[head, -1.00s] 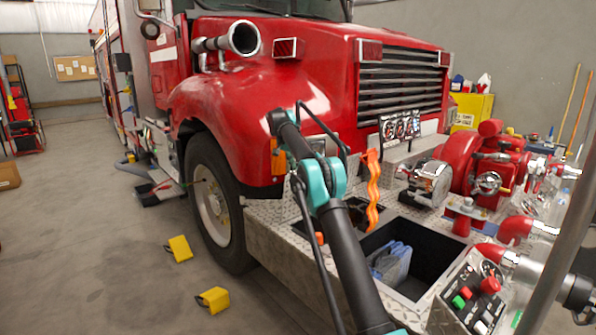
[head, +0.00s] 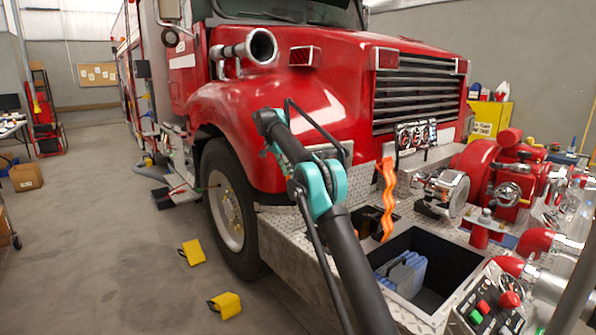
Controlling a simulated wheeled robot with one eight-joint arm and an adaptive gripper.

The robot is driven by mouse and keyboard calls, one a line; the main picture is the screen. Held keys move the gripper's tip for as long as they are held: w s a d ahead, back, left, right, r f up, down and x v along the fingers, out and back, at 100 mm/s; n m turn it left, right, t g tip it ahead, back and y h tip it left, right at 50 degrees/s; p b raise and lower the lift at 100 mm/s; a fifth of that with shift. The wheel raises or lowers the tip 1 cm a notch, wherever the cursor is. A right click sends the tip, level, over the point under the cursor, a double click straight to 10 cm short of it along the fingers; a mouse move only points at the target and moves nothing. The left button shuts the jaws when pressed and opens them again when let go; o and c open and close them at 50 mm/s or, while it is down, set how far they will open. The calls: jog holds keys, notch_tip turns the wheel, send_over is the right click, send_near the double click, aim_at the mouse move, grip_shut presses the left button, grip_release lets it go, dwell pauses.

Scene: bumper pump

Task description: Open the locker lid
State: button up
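An open-topped locker (head: 468,262) with a dark inside is set in the diamond-plate bumper deck (head: 283,232), at the lower right of the head view. Blue-grey objects (head: 403,272) stand inside it. I cannot clearly make out its lid; an upright diamond-plate surface (head: 364,180) shows behind an orange wavy strip (head: 387,200), but I cannot tell what it belongs to. My dark arm with its teal joint crosses in front of the bumper, left of the locker. My gripper is not visible; the arm's far end is turned away near the red fender.
A red pump (head: 482,160) with chrome fittings and a button panel (head: 490,308) crowd the right side. The truck's front wheel (head: 228,205) and two yellow chocks (head: 192,252) are left of the bumper. Open floor lies further left.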

jog(key=shift+s+a, duration=0.4)
jog(key=shift+a, duration=0.4)
jog(key=shift+c, duration=0.3)
